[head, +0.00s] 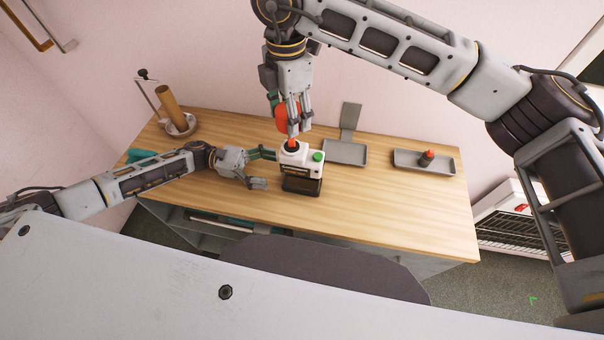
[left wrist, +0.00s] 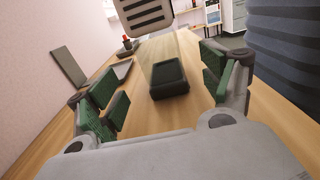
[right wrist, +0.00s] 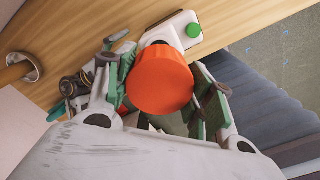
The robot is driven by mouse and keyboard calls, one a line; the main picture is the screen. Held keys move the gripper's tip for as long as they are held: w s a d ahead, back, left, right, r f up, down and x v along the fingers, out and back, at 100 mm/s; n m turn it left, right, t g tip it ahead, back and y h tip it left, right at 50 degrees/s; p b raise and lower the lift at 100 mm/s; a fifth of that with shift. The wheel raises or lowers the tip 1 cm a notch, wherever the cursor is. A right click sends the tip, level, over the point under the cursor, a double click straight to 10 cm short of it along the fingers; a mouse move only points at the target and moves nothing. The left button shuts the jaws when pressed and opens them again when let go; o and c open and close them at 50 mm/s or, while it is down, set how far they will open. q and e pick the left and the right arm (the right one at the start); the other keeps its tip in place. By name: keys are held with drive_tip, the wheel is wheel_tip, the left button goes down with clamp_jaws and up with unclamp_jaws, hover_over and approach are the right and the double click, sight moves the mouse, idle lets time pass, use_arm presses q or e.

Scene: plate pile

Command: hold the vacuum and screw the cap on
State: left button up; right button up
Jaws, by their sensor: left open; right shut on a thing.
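The vacuum (head: 301,172) is a small white and black box with a green knob, standing upright at the table's middle. My right gripper (head: 292,125) comes from above, shut on the orange-red cap (head: 287,118). The cap's broad round face (right wrist: 160,80) fills the space between the fingers in the right wrist view. An orange part shows at the vacuum's dark top opening; whether it is threaded there I cannot tell. My left gripper (head: 262,168) is open just left of the vacuum. In the left wrist view the vacuum's dark lower part (left wrist: 170,80) lies ahead between the spread fingers.
A grey tray (head: 345,152) with an upright plate is behind the vacuum. Another tray (head: 444,164) at the right holds a small red-topped dark item (head: 427,158). A brown roll (head: 172,108) stands in a dish at the back left. A dark chair (head: 310,265) is in front.

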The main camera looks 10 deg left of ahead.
sight(299, 175)
use_arm(q)
drive_tip(key=shift+d, duration=5.05)
drive_tip(key=shift+c, duration=0.5)
drive_tip(key=c, duration=1.4)
use_arm(e)
drive_tip(key=shift+f, duration=2.45)
drive_tip(key=shift+f, duration=0.1)
drive_tip(key=shift+f, duration=0.8)
drive_tip(key=shift+f, duration=0.55)
use_arm(q)
clamp_jaws()
